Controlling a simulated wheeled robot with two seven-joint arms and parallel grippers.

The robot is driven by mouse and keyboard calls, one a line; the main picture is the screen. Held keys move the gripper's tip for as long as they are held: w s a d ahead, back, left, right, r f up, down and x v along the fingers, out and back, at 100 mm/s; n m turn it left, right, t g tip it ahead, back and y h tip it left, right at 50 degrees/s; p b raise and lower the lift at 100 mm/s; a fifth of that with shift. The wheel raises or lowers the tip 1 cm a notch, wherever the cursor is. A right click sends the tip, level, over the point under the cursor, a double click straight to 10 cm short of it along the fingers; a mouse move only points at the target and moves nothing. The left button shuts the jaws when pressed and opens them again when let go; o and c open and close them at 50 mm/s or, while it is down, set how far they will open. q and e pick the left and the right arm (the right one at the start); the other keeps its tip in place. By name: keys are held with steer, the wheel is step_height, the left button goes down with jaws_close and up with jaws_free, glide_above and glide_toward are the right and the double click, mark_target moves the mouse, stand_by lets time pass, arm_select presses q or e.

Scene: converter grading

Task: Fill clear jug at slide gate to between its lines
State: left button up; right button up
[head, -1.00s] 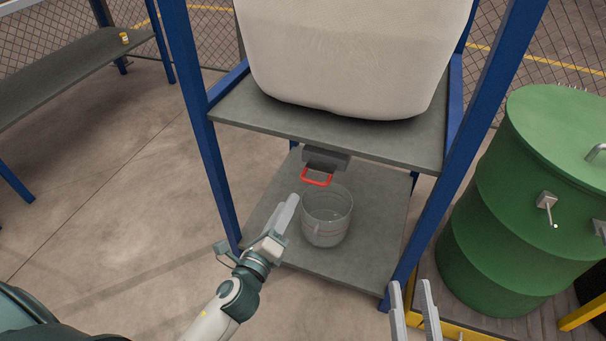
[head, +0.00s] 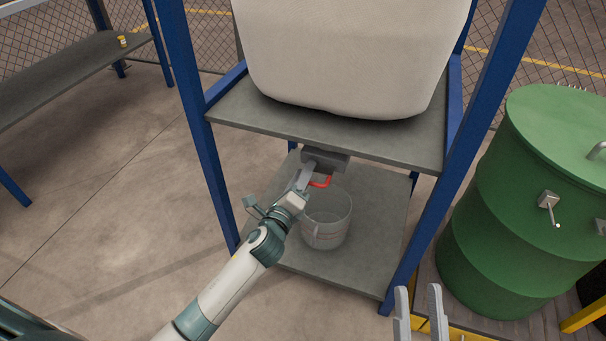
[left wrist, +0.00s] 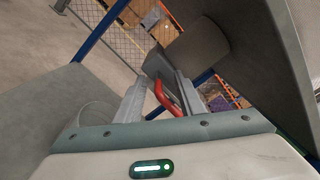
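The clear jug (head: 330,222) stands upright on the lower shelf, below the grey slide gate (head: 332,161). It looks empty, and reddish marks show on its wall. The jug partly shows at the left in the left wrist view (left wrist: 92,114). The gate's red handle (head: 322,183) sticks out towards me. My left gripper (head: 307,174) is at the handle; in the left wrist view the red handle (left wrist: 160,94) lies between its two spread fingers, with no clear grip on it. My right gripper (head: 418,292) is open and empty at the bottom of the head view.
A large white bag (head: 350,55) rests on the upper shelf (head: 235,115) of a blue-posted frame (head: 200,130). A green drum (head: 500,220) stands at the right. A grey bench (head: 60,75) holds a small yellow-labelled container (head: 122,41). The floor at left is clear.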

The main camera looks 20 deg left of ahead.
arm_select(q)
jaws_close()
steer(key=shift+s, duration=0.25)
stand_by(0.4)
steer(key=shift+s+a+f+p, duration=0.15)
steer(key=shift+s+p, duration=0.45)
steer(key=shift+s, duration=0.95)
stand_by(5.4)
